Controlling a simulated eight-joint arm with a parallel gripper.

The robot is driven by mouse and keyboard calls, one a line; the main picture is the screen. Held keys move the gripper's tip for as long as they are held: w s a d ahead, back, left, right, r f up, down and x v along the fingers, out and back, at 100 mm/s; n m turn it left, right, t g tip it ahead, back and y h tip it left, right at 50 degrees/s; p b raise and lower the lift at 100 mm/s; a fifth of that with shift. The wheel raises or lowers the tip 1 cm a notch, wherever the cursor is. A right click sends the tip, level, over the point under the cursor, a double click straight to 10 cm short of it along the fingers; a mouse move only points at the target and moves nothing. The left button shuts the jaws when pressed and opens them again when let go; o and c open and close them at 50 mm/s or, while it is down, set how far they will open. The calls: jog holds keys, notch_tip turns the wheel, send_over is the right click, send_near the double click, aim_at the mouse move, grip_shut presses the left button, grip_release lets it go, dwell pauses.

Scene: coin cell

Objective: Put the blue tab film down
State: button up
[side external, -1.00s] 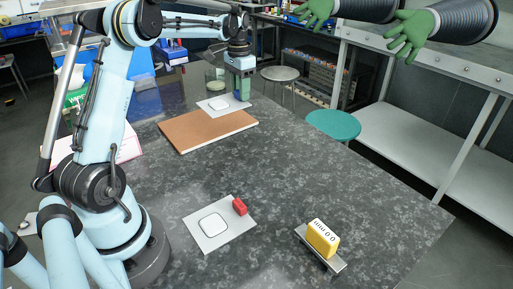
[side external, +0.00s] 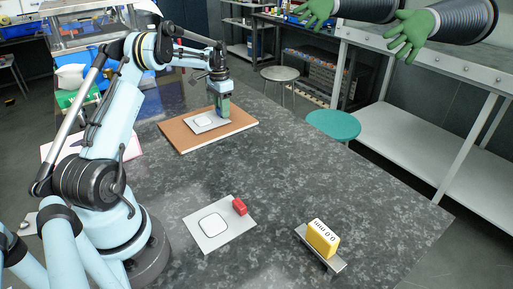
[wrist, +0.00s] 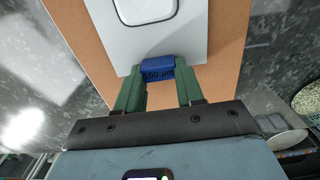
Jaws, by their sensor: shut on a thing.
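The blue tab film is a thin grey sheet (side external: 191,125) with a white rounded square and a blue tab (wrist: 158,70) at one edge. My gripper (side external: 221,116) is shut on the blue tab, and its green fingers (wrist: 158,88) sit on either side of it in the wrist view. The film is over the brown board (side external: 179,142), which also shows in the wrist view (wrist: 230,55). I cannot tell whether the sheet touches the board or is slightly above it.
A similar grey film (side external: 206,243) with a red tab (side external: 240,206) lies on the dark speckled table (side external: 290,170) in front. A yellow block gauge (side external: 322,238) on a metal base stands at the front right. The table between them and the board is clear.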

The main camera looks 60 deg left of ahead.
jog(key=shift+f, duration=0.15)
jog(key=o, duration=1)
